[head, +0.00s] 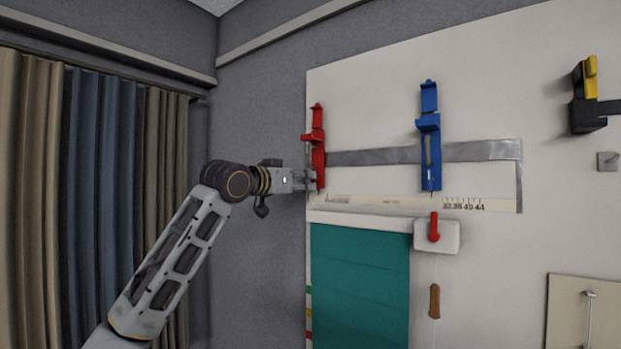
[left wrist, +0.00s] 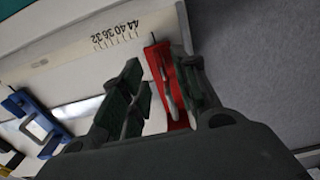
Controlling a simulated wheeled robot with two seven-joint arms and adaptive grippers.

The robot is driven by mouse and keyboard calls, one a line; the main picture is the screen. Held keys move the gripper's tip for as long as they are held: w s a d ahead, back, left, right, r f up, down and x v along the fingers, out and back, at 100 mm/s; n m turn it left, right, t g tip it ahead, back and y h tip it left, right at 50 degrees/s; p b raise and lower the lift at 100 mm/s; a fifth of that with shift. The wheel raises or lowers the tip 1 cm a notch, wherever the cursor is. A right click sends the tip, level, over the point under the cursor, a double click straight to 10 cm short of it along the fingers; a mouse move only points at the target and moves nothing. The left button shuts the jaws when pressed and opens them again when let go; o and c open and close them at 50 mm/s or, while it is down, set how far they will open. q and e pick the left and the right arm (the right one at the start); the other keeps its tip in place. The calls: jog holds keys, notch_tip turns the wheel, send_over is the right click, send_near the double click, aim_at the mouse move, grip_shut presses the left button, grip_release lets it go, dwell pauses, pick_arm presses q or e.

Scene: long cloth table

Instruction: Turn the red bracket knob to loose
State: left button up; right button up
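The red bracket (head: 318,148) is mounted upright at the left end of a grey metal rail on the pale wall board. My left gripper (head: 306,180) is at the lower part of the red bracket. In the left wrist view its two dark fingers (left wrist: 160,82) are apart, with part of the bracket between them; the right finger overlaps the bracket. I cannot tell whether they touch it. My right gripper is not in view.
A blue bracket (head: 430,150) sits further right on the metal rail (head: 375,157). Below are a numbered scale strip (head: 400,202), a white box with a red lever (head: 449,244) and a teal cloth (head: 360,285). Curtains (head: 90,190) hang at the left.

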aim_at(312, 181)
pick_arm(q)
jog(key=shift+p+x, duration=0.65)
jog(key=shift+x, duration=1.35)
grip_shut()
